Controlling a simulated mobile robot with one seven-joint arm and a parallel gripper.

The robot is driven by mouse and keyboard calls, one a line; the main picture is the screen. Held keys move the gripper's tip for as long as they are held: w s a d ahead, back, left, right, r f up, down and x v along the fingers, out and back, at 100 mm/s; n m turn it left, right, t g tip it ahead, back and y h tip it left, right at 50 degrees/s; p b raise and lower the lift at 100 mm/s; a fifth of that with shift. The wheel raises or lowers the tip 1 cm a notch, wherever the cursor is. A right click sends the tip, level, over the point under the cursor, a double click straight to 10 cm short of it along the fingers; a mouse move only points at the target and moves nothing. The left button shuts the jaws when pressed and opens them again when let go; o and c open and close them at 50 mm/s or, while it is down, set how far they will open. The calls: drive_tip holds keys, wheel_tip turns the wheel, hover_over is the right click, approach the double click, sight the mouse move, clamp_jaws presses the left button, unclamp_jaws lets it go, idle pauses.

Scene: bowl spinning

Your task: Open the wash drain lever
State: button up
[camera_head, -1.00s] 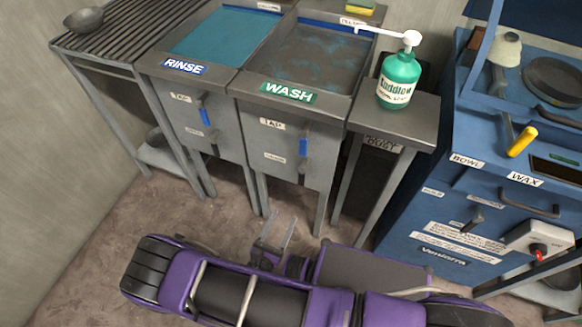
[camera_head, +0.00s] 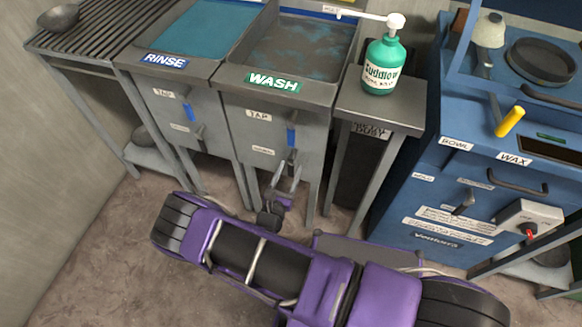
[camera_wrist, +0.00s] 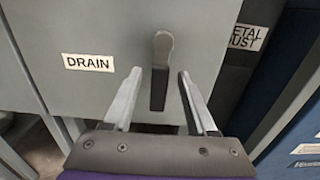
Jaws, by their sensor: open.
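The wash basin (camera_head: 318,92) has a grey front panel with a blue tap lever (camera_head: 291,137) above a smaller drain lever. In the wrist view the drain lever (camera_wrist: 163,47) is a grey knob with a dark handle hanging straight down, right of the DRAIN label (camera_wrist: 88,63). My gripper (camera_head: 286,170) is in front of the wash panel, low down, and partly covers the drain lever in the head view. In the wrist view my gripper (camera_wrist: 159,75) is open, with one finger on each side of the lever handle. No finger visibly touches it.
The rinse basin (camera_head: 205,40) is to the left, with its own levers. A green soap bottle (camera_head: 383,65) stands on a small metal table (camera_head: 365,107) to the right. The blue wax machine (camera_head: 450,190) is further right. Basin legs stand on either side of my gripper.

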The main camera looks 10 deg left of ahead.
drive_tip(key=shift+w, duration=0.8)
clamp_jaws()
drive_tip(key=shift+d, duration=0.1)
idle(0.8)
